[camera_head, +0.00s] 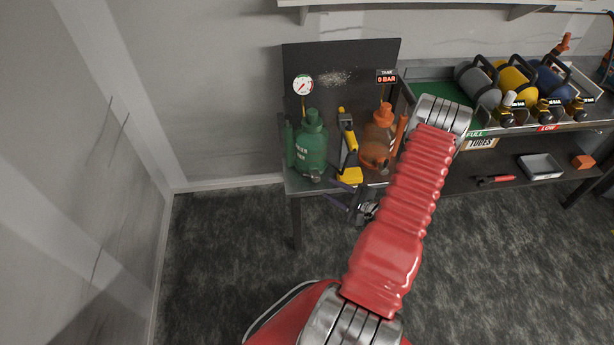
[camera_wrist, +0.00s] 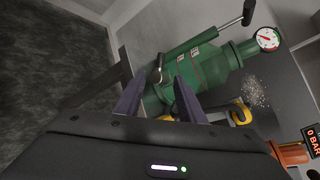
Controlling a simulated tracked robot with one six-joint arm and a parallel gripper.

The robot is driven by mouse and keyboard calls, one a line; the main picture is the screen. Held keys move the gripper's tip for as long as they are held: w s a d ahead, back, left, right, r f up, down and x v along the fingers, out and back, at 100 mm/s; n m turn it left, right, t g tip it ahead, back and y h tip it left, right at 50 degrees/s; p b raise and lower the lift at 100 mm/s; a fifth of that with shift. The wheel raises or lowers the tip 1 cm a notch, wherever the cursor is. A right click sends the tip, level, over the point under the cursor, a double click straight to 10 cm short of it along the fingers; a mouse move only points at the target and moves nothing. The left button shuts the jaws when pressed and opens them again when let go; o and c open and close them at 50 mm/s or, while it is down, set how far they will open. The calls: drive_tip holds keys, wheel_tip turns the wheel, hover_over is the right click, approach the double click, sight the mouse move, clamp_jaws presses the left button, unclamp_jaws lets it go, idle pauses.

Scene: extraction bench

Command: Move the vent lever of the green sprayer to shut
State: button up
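The green sprayer (camera_head: 312,143) stands on the left end of the dark bench in the head view. It fills the upper middle of the wrist view (camera_wrist: 208,72), tilted by the camera angle. A small metallic lever (camera_wrist: 158,64) shows near its lower end, seemingly the vent lever; its setting is unclear. My gripper (camera_head: 340,192) is low in front of the bench edge. In the wrist view its dark fingers (camera_wrist: 158,77) are apart with nothing held. The lever appears just beyond the gap between the fingertips; I cannot tell whether they touch.
A yellow-and-black tool (camera_head: 347,140) stands right of the green sprayer. An orange sprayer (camera_head: 377,143) stands further right, by a "0 BAR" display (camera_head: 387,77). Several cylinders (camera_head: 515,85) lie on the right bench.

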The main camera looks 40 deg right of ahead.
sight(309, 177)
idle(0.3)
drive_tip(key=x, duration=1.3)
drive_tip(key=shift+w+f, duration=0.1)
drive_tip(key=shift+w, duration=0.25)
drive_tip(key=shift+c, duration=0.2)
clamp_jaws()
